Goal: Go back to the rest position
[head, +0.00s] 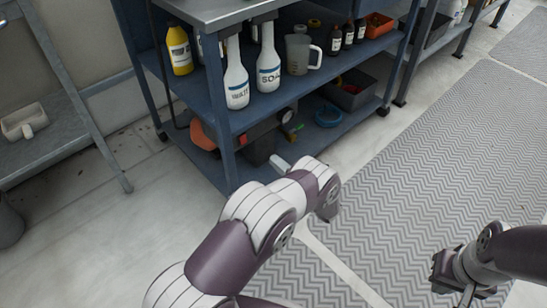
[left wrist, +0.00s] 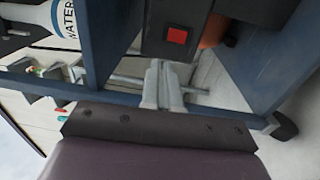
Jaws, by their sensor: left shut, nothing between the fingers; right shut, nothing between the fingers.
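My left arm reaches up from the bottom of the head view. Its gripper (head: 281,164) is at the front of the blue shelf unit, near the bottom shelf. In the left wrist view my left gripper's fingers (left wrist: 161,84) are together with nothing between them. They are in front of a dark box with a red square (left wrist: 176,36); I cannot tell whether they touch it. My right gripper (head: 466,294) is low at the right, over the floor, shut and apart from other things; its fingertips are small in view.
The blue shelf unit (head: 218,121) holds a WATER bottle (head: 236,82), a SOAP bottle (head: 268,66), a yellow bottle (head: 179,49) and a jug (head: 298,52). Its leg shows close by in the left wrist view (left wrist: 91,45). A grey mat (head: 430,150) covers clear floor at the right.

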